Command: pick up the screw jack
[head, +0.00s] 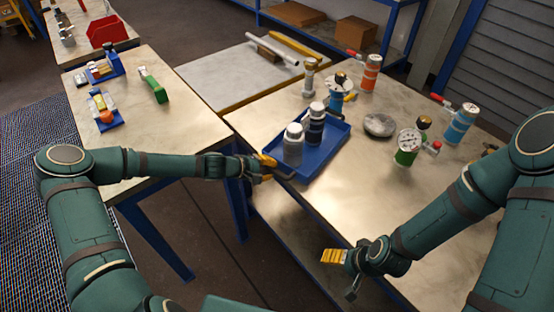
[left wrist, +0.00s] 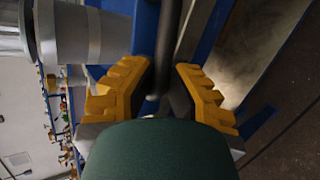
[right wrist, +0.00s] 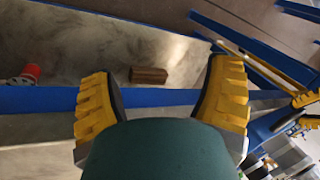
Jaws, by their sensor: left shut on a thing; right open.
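I cannot tell surely which thing is the screw jack. My left gripper (head: 266,168) is shut on the dark handle (head: 283,174) at the near left end of a blue tray (head: 320,167). In the left wrist view the dark bar (left wrist: 168,45) runs between the yellow fingers. The tray holds a grey jar (head: 293,148) and a dark jar (head: 315,128), both upright with pale lids. The grey jar also shows in the left wrist view (left wrist: 85,35). My right gripper (head: 333,256) is open and empty, off the near side of the right table.
The right table (head: 290,95) holds an orange can (head: 371,74), a blue can (head: 461,124), a green can with a gauge (head: 407,148) and a grey disc (head: 379,125). The right wrist view shows a brown block (right wrist: 148,75). The table's near part is clear.

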